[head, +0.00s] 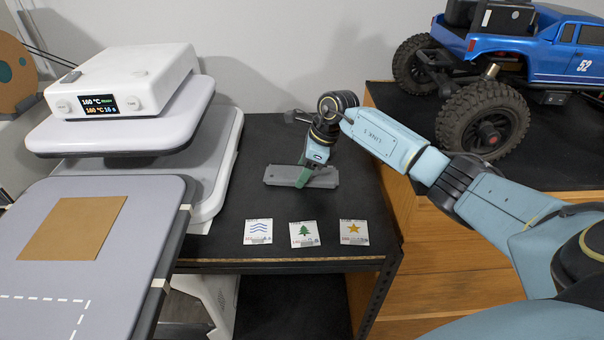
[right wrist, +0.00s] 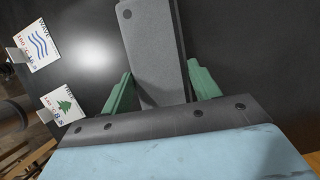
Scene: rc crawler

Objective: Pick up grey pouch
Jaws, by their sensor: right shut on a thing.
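The grey pouch (head: 324,178) is a flat, long grey piece at the dark tabletop in the middle of the head view. I cannot tell whether it touches the table. My right gripper (head: 304,177) points down over it and is shut on it with its green fingers. In the right wrist view the pouch (right wrist: 156,40) runs between the two green fingers (right wrist: 160,72), and its near part is hidden behind the gripper body. My left gripper is not in view.
Three small cards with a wave (head: 258,231), a tree (head: 304,234) and a star (head: 354,232) lie at the table's front. A heat press (head: 120,115) stands left. A blue crawler (head: 540,60) sits on a wooden cabinet (head: 420,250) at the right.

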